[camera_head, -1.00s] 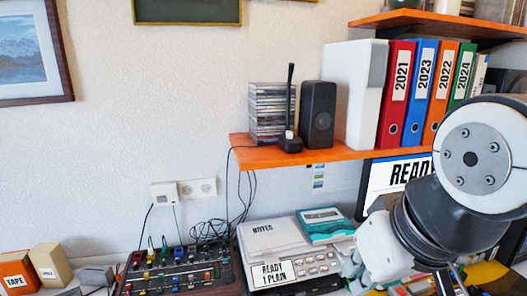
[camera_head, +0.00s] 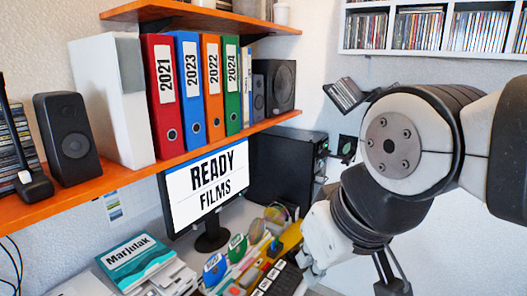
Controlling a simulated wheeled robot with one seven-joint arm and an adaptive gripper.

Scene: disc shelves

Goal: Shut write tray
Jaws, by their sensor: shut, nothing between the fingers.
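No tray that I can pick out as the write tray shows. A black computer tower (camera_head: 280,168) stands behind the monitor, its narrow front turned to the right with small green marks; whether a tray sticks out there I cannot tell. My gripper (camera_head: 391,282) is at the lower right, pointing down, shut and empty, with its tips near the bottom edge of the picture. It is apart from the tower, to its right and lower in the picture. My arm hides part of the area behind it.
A monitor (camera_head: 208,180) reading "READY FILMS" stands on the desk. An orange shelf (camera_head: 100,188) holds binders (camera_head: 163,95) and speakers (camera_head: 66,138). Discs and a keyboard (camera_head: 278,280) crowd the desk. A white disc shelf (camera_head: 432,52) hangs at the upper right. White wall lies below it.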

